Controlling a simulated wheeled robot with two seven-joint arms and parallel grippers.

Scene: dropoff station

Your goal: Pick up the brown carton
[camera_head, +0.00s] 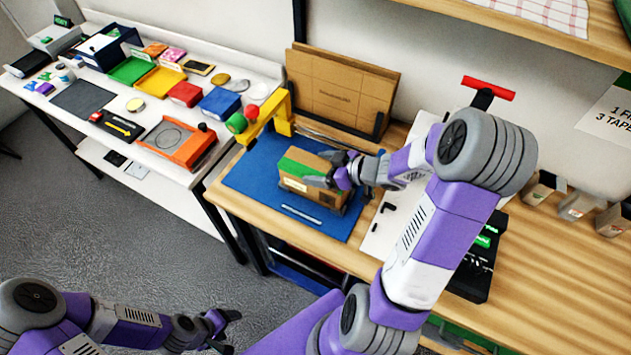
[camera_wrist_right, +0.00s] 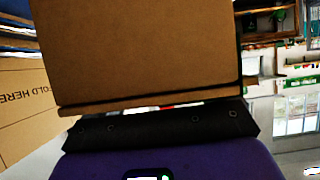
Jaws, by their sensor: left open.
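The brown carton (camera_head: 308,188) has a green strip on top and a pale label. It is over the blue mat (camera_head: 255,178) on the wooden workbench; I cannot tell whether it touches the mat. My right gripper (camera_head: 327,169) reaches in from the right, with one finger at the near side of the carton and one at the far side. In the right wrist view the carton (camera_wrist_right: 140,50) fills the upper middle, against the black gripper part below. My left gripper (camera_head: 228,332) is open and empty, low over the floor, away from the bench.
Flat cardboard (camera_head: 338,90) stands in a rack behind the mat. A yellow frame (camera_head: 276,115) with red and green rolls stands at the mat's left. A black device (camera_head: 480,262) lies to the right. A white table (camera_head: 150,105) with coloured bins is at left.

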